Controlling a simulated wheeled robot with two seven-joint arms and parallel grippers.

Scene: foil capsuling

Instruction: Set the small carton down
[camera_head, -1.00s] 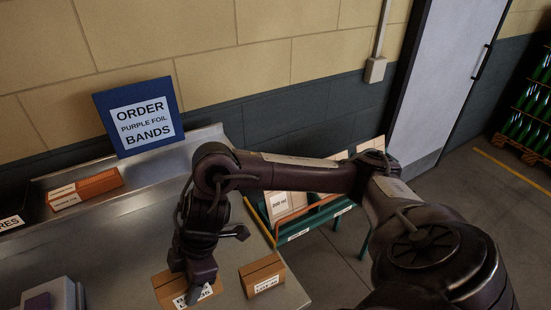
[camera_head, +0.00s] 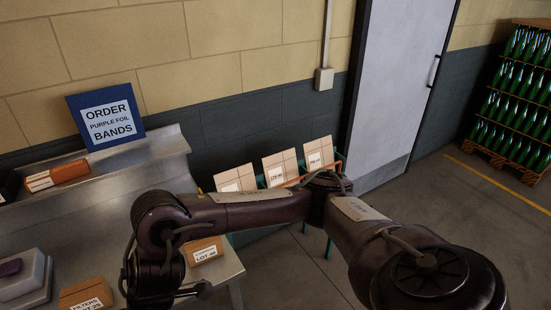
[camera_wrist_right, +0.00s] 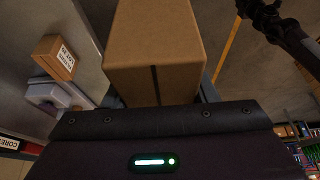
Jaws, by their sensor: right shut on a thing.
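The small carton (camera_wrist_right: 155,45), plain brown with a dark seam, fills the top middle of the right wrist view. It sits between the jaws of my right gripper (camera_wrist_right: 160,95), which is shut on it. In the head view my right arm reaches across from the right, with its wrist in front of the steel table (camera_head: 90,225). The jaws and held carton are hidden or out of frame there. I cannot tell whether the carton touches the table. My left gripper is not seen.
A FILTERS carton (camera_head: 86,294) stands on the table beside a grey container (camera_head: 25,275). A LOT 40 carton (camera_head: 203,250) stands near the right end. An orange-brown box (camera_head: 57,175) and order sign (camera_head: 104,115) are behind. Cartons (camera_head: 280,168) fill a green rack beyond.

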